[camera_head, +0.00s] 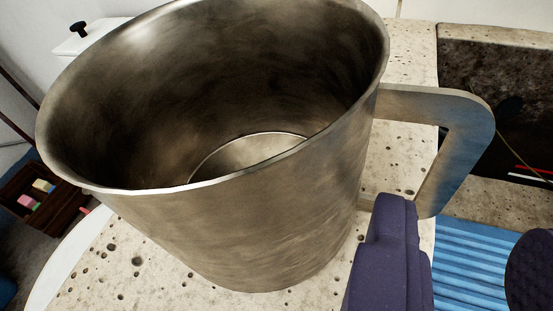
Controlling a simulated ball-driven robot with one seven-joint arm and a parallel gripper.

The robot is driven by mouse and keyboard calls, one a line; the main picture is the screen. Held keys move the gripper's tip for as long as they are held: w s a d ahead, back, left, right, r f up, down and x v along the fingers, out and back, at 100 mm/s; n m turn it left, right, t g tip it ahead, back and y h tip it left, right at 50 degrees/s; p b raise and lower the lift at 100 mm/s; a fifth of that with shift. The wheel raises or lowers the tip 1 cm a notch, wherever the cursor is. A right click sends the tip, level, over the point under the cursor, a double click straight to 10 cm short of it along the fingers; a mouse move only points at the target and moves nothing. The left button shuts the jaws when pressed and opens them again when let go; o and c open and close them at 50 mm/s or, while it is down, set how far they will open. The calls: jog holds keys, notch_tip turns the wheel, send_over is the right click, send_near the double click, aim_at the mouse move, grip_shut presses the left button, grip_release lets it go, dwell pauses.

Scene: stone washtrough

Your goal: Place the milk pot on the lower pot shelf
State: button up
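The milk pot (270,215) is a large brushed-metal vessel with an open top, filling the left and middle of the view. It looks empty and appears to stand upright on pale pitted stone. Its angular handle (465,115) sticks out to the right. My gripper (465,222) shows as two dark purple fingers at the lower right, spread wide apart with nothing gripped between them. The left finger is close to the pot's wall, below the handle; whether it touches cannot be told. The right finger is partly cut off by the frame edge. I do not see the lower pot shelf.
The stone slab (130,265) carries the pot. A dark basin (490,75) lies at the upper right, and a blue ribbed surface (465,265) lies below it. A wooden box (30,205) with coloured blocks is at the left. A white box (90,38) with a black knob is behind.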

aim_at(459, 166)
jog(key=b+x, duration=0.1)
jog(key=x, duration=0.3)
jog(key=b+x, duration=0.1)
jog(key=x, duration=0.3)
jog(key=shift+d+r+b, duration=0.2)
jog(key=shift+d+b, duration=0.05)
jog(key=shift+b, duration=0.1)
jog(key=shift+s, duration=0.1)
jog(key=shift+c, duration=0.2)
grip_shut()
jog(key=shift+r, duration=0.1)
dwell(0.5)
